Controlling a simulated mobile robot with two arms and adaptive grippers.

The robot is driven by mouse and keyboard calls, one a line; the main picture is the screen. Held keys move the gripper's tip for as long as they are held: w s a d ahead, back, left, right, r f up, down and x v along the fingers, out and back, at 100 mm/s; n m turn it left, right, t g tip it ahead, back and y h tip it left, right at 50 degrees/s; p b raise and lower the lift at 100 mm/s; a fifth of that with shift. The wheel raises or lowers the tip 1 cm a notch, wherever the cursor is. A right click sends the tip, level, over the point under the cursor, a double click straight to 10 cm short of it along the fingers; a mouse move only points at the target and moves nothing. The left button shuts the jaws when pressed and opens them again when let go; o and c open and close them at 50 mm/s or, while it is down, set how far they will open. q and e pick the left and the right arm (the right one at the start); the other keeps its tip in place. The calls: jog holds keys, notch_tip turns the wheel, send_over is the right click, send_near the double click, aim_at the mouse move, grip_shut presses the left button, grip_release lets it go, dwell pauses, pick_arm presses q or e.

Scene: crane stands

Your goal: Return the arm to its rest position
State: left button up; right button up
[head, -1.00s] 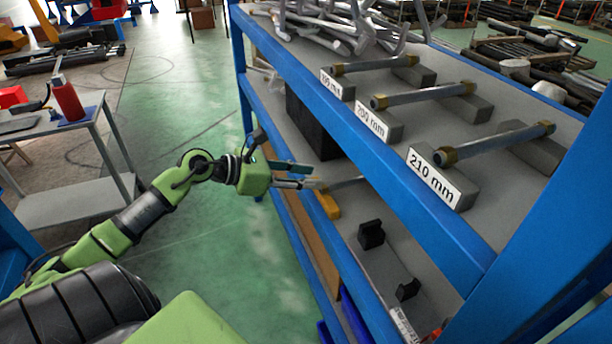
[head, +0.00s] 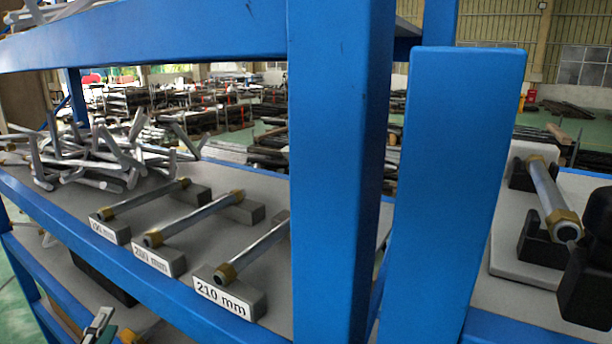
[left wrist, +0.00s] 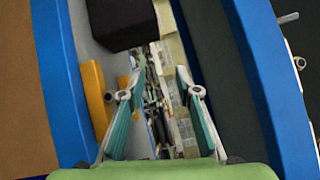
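My left gripper (head: 100,326) shows only at the bottom left edge of the head view, beside the blue rack's lower level. In the left wrist view (left wrist: 155,92) its two fingers stand apart with nothing held between them. Yellow pieces (left wrist: 96,98) lie near the left finger and a black block (left wrist: 120,22) lies beyond the fingertips. Most of my left arm is out of the head view. I cannot make out my right gripper.
The blue rack's upright (head: 335,170) and shelf edge (head: 120,265) are close. Rods rest on grey stands labelled 200 mm (head: 160,262) and 210 mm (head: 230,300). Metal pieces (head: 100,160) are piled at left. Another rod (head: 548,190) sits on black supports at right.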

pick_arm(q)
jog(key=s+d+f+n+g+y, duration=0.1)
jog(key=s+d+f+n+g, duration=0.1)
jog(key=s+f+n+g, duration=0.4)
jog(key=s+d+f+n+g+y, duration=0.1)
jog(key=s+f+n+g+y, duration=0.2)
jog(key=f+n, duration=0.55)
jog(key=s+d+f+n+g+h, duration=0.1)
jog(key=s+d+f+g+h, duration=0.2)
jog(key=s+d+f, duration=0.35)
jog(key=s+d+f+n+g+h, duration=0.2)
jog(key=s+d+f+g+h, duration=0.15)
jog(key=s+d, duration=0.6)
notch_tip(320, 180, down, 24)
jog(key=s+a+g, duration=0.1)
jog(key=s+a+f+g, duration=0.1)
jog(key=s+a+f, duration=0.2)
jog(key=s+f, duration=1.5)
jog(key=shift+m, duration=0.45)
jog(key=shift+a+g+y, duration=0.1)
jog(key=shift+g+y, duration=0.15)
